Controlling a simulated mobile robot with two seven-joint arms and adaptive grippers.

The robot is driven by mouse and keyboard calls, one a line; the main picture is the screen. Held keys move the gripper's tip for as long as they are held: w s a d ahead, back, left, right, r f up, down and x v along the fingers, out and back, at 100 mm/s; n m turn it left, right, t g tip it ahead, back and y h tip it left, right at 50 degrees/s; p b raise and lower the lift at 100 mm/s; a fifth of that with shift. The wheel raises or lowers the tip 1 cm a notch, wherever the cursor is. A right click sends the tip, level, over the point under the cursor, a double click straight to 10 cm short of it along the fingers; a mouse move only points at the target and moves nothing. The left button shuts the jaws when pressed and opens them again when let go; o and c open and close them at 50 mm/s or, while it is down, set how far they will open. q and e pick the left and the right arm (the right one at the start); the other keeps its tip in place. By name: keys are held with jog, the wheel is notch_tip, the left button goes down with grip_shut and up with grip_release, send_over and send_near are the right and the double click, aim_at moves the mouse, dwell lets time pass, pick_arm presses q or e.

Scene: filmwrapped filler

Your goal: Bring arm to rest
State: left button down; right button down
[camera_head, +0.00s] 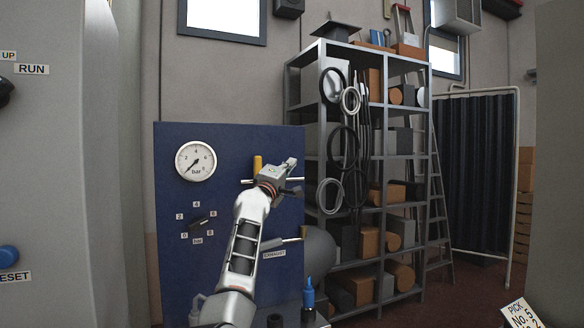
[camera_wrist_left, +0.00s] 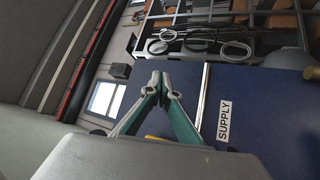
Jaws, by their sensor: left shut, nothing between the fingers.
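My left arm (camera_head: 245,245) reaches up in front of a blue panel (camera_head: 230,140) in the head view. My left gripper (camera_head: 292,162) is at the panel's right part, its fingers pointing up and right. In the left wrist view the fingertips (camera_wrist_left: 161,76) are together with nothing between them. A yellow handle (camera_head: 257,163) shows just behind the gripper, and I cannot tell whether they touch. My right gripper is not in view.
The panel carries a round bar gauge (camera_head: 196,161) and a black numbered knob (camera_head: 202,221). A metal shelf (camera_head: 292,80) with boxes and hoses stands behind it. A "SUPPLY" label (camera_wrist_left: 224,117) shows in the left wrist view. Grey cabinet sides flank the view.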

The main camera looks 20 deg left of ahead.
pick_arm(q)
jog(key=shift+w+a+r+n+y, duration=0.1)
jog(key=shift+a+n+y, duration=0.05)
jog(key=shift+n+y, duration=0.2)
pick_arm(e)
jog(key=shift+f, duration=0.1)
